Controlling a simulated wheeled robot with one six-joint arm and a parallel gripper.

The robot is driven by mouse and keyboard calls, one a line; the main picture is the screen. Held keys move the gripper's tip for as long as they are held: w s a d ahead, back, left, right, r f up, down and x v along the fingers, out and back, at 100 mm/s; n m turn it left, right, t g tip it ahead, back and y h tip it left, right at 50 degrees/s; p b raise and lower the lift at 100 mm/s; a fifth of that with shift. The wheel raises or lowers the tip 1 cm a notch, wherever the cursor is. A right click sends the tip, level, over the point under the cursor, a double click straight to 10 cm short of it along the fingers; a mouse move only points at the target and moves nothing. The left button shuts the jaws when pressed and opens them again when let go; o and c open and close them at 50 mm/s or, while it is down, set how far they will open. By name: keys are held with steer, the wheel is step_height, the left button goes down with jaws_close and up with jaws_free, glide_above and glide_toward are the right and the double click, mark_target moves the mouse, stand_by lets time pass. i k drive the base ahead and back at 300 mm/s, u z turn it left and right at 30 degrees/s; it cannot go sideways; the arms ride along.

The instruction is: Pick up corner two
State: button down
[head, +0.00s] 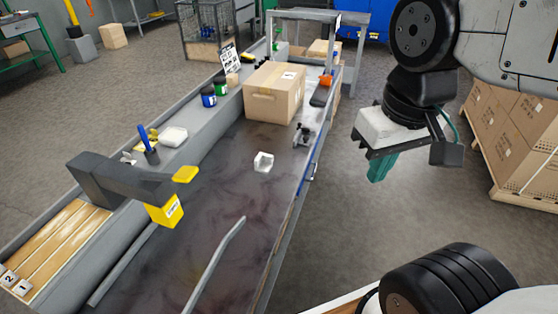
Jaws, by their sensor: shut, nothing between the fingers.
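A small white angled piece (263,161), which looks like a corner, sits alone on the dark bench top (225,185). I can see no number on it. Two plates marked 2 (9,278) and 1 (23,288) stand at the near end of a wooden slotted tray (52,245) at the lower left. My gripper (378,171), with green fingers, hangs in the air right of the bench, pointing down. It is shut and empty, well apart from the white piece.
A dark grey arm-shaped fixture (125,178) with a yellow block (165,210) stands at the bench's left. A grey bent strip (215,265) lies in front. A cardboard box (274,92) and a small dark metal device (302,134) are farther back. The bench middle is mostly clear.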

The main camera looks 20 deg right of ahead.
mark_target(263, 162)
steer(key=u, duration=4.25)
steer(key=k, duration=1.75)
steer(key=z, duration=1.35)
